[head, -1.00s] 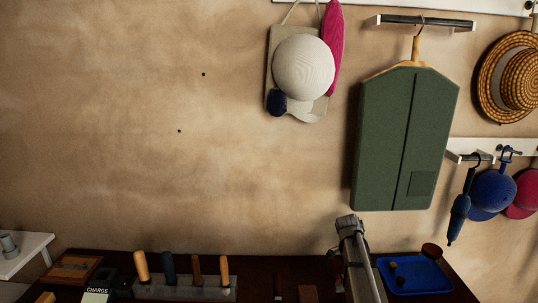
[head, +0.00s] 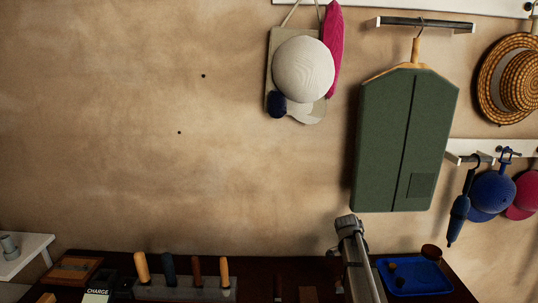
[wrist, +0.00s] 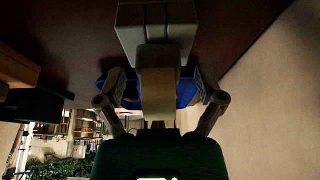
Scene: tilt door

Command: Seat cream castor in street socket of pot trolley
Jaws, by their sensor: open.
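In the wrist view, my gripper (wrist: 160,88) is open, one finger on each side of a cream upright piece (wrist: 158,95). This piece meets a pale grey block (wrist: 156,30) at the top of the picture. I cannot tell whether the cream piece is the castor, or whether the fingers touch it. In the head view, only part of my arm shows at the bottom; its fingers are out of sight. I cannot make out the pot trolley or its street socket in either view.
A blue tray (head: 432,277) with small dark pieces lies right of my arm on the dark table. A grey rack (head: 180,290) with several upright handles stands to the left. Hats and a green garment bag (head: 400,140) hang on the wall above.

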